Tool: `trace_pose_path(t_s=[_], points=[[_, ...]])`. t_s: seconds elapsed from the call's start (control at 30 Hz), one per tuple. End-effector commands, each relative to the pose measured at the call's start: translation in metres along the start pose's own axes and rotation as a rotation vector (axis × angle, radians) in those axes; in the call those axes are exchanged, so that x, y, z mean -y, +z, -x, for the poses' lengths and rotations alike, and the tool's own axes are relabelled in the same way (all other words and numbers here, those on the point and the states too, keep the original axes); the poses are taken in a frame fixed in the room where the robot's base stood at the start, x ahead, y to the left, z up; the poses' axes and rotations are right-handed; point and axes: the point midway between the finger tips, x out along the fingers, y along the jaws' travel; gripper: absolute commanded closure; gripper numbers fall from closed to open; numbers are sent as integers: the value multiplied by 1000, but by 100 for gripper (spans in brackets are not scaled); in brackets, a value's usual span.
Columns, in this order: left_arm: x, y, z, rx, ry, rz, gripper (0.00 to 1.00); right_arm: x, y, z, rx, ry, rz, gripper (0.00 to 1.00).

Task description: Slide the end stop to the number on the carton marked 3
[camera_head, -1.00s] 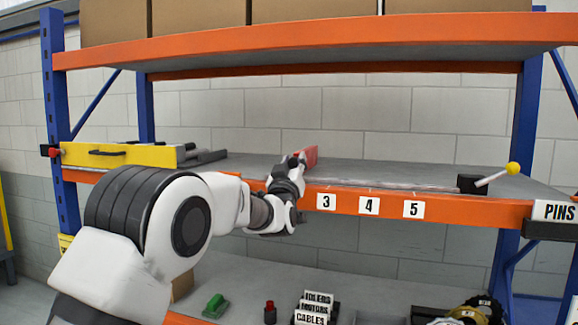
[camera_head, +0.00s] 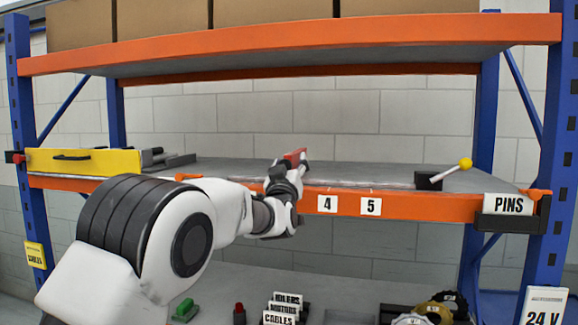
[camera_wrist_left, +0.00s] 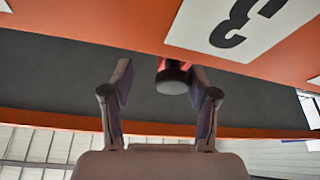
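A red upright piece (camera_head: 294,157), seemingly the end stop, stands on the rail along the middle shelf's front. My left gripper (camera_head: 286,172) is at it. In the left wrist view the fingers (camera_wrist_left: 160,85) are apart, with a black knob (camera_wrist_left: 173,80) with red behind it between them, nearer the right finger; contact cannot be told. The number label 3 (camera_wrist_left: 240,25) is close beside it on the orange beam. My arm hides that label in the head view, where labels 4 (camera_head: 327,203) and 5 (camera_head: 371,206) show. I see no number on the cartons (camera_head: 275,12).
A black block with a yellow-knobbed lever (camera_head: 440,176) sits at the rail's right. A yellow panel with a black handle (camera_head: 82,161) is at the shelf's left. A PINS bin (camera_head: 508,205) hangs at the right. The shelf behind the rail is mostly clear.

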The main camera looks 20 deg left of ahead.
Motion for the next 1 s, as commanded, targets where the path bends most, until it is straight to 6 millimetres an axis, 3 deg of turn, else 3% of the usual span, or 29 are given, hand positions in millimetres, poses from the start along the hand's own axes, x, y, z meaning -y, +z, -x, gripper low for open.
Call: trace_pose_path(t_s=[0.23,0.5,0.63,0.77,1.0], points=[[-1,0,19,1,0,-1,41,0,0,0,0,0,0,100],[-4,1,87,3,2,-5,41,0,0,0,0,0,0,100],[-4,1,110,2,2,-4,41,0,0,0,0,0,0,100],[-4,1,120,0,1,-3,41,0,0,0,0,0,0,100],[-4,1,120,0,1,-3,41,0,0,0,0,0,0,100]])
